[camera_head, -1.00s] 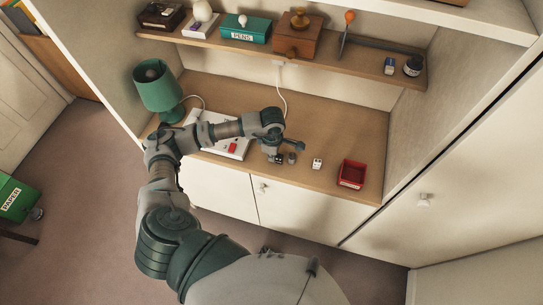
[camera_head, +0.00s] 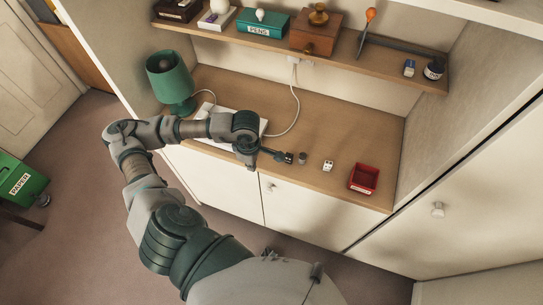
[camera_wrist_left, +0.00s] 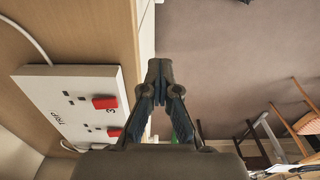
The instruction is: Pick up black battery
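A small black block with pale marks (camera_head: 288,158), which looks like the black battery, lies near the front edge of the wooden desktop. It is too small to be sure. My left gripper (camera_head: 276,154) is low over the desktop, just left of the black block; whether they touch is unclear. In the left wrist view its fingertips (camera_wrist_left: 159,70) meet, with nothing visible between them. The black block does not show in that view. My right gripper is in neither view.
A dark grey piece (camera_head: 302,158), a white dotted block (camera_head: 328,166) and a red tray (camera_head: 353,187) stand to the right. A white socket panel (camera_wrist_left: 65,95) lies under my left arm. A green lamp (camera_head: 170,78) stands behind left. A shelf (camera_head: 345,52) hangs above.

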